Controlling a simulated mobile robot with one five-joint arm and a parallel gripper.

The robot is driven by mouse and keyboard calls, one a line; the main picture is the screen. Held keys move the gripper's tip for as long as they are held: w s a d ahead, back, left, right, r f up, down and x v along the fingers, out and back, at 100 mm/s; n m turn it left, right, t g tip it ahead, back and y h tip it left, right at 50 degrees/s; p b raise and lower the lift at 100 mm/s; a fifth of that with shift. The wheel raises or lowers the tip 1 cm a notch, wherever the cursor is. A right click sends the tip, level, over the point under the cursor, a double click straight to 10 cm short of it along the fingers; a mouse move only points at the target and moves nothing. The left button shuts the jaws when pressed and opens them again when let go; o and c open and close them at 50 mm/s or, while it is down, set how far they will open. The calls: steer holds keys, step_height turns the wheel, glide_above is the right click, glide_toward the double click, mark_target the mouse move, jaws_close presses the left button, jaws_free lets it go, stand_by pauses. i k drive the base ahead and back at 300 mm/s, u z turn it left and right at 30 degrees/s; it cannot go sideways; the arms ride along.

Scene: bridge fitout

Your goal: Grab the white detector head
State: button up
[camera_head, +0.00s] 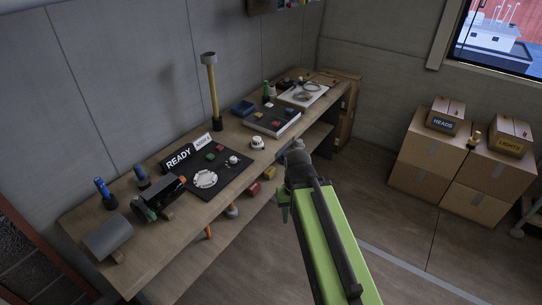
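A small white domed piece (257,143), which looks like the white detector head, sits on the wooden bench near its front edge, right of the black mat. A flat white round piece (205,179), like a detector base, lies on the mat. My gripper (296,148) is at the end of my green arm, just right of the domed piece in the picture and apart from it. The gripper is dark and seen from behind, so its fingers are hidden and I cannot tell whether it is open or shut.
The black mat (228,177) also carries small coloured parts, beside a READY sign (178,159). A tall yellow-handled tool (213,95) stands behind. A dark clamp-like device (158,199) is at left. Boxes marked HEADS (443,124) and LIGHTS (508,145) stand right. Floor between is clear.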

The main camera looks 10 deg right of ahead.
mark_target(256, 144)
steer(key=u, duration=0.25)
steer(key=i, duration=0.7)
steer(key=u, duration=0.65)
steer(key=k, duration=0.1)
steer(key=u, duration=3.1)
steer(key=k, duration=2)
steer(key=z, duration=0.6)
